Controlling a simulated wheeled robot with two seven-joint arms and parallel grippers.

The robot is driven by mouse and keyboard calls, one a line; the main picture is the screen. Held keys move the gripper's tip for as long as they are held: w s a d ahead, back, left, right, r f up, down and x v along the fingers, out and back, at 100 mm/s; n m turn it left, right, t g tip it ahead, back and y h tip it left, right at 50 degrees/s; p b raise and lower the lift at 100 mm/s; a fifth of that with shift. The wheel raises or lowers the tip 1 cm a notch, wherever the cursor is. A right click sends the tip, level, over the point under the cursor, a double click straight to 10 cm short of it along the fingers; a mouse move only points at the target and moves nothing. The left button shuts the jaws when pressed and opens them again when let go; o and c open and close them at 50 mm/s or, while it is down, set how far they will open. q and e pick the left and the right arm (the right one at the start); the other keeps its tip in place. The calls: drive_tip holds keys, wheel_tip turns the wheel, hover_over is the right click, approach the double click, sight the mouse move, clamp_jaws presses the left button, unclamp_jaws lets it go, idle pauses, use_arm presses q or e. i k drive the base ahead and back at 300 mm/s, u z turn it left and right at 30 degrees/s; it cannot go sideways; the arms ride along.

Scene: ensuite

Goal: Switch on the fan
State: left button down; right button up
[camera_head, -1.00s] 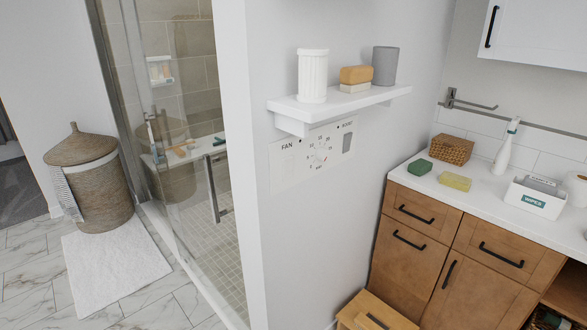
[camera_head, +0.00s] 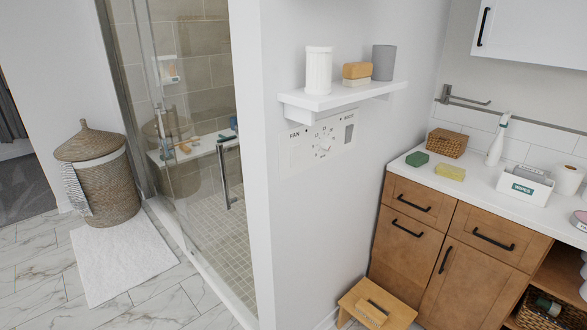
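The fan control panel (camera_head: 309,161) is a white plate on the white wall under the shelf. It has a FAN label at its left with a pale rocker (camera_head: 296,157) below it, a round dial (camera_head: 324,145) in the middle, and a grey rocker (camera_head: 349,133) at its right. The panel is seen at a slant, and I cannot tell the switch positions. Neither of my grippers is in view.
A white shelf (camera_head: 343,96) with a ribbed cup, stacked soaps and a grey cup juts out above the panel. A wooden stool (camera_head: 356,295) stands on the floor below. A wooden vanity (camera_head: 455,238) is at right, a glass shower at left. A wicker hamper (camera_head: 97,172) stands beyond a white mat (camera_head: 120,255).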

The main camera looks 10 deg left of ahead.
sight(295, 149)
drive_tip(key=k, duration=1.05)
drive_tip(key=z, duration=0.55)
drive_tip(key=i, duration=0.65)
drive_tip(key=z, duration=0.55)
drive_tip(key=i, duration=1.1)
drive_tip(key=u, duration=0.9)
drive_tip(key=i, duration=0.45)
drive_tip(key=u, duration=0.45)
